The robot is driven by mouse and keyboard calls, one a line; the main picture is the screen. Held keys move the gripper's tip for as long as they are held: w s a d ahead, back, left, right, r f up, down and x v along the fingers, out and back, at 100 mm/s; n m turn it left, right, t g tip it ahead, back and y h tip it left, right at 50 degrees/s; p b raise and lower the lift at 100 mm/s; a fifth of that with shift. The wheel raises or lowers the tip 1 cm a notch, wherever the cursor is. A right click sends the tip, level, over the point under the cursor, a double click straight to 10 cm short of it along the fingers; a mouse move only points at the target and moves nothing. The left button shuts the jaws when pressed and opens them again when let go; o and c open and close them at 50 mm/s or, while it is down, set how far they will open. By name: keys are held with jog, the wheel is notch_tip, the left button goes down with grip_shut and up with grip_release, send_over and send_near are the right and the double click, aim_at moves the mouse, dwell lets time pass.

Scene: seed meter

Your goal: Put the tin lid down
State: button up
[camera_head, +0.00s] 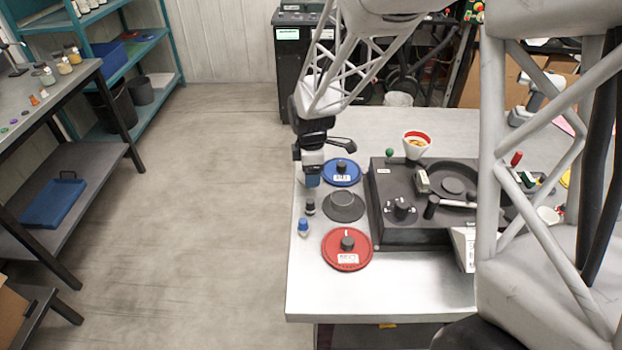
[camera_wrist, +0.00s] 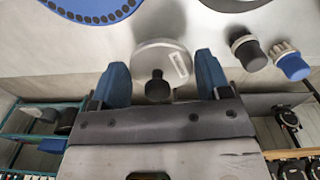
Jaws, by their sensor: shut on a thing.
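In the wrist view a light grey round lid (camera_wrist: 150,55) with a pale label and a black knob sits between the two blue fingers of my gripper (camera_wrist: 165,80). In the head view my gripper (camera_head: 312,181) hangs over the left edge of the table, beside the blue disc. The lid cannot be made out there. I cannot tell whether the lid touches the table.
A blue disc (camera_head: 340,172), a dark grey round piece (camera_head: 344,207) and a red disc (camera_head: 347,256) line the table's left side. A black-topped peg (camera_head: 310,207) and a blue-topped peg (camera_head: 303,227) stand near the edge. The dark seed meter (camera_head: 415,232) is to the right. The front-left table corner is bare.

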jog(key=shift+f, duration=1.6)
jog(key=shift+f, duration=0.1)
jog(key=o, duration=0.9)
jog(key=shift+r, duration=6.15)
jog(key=shift+s, duration=0.1)
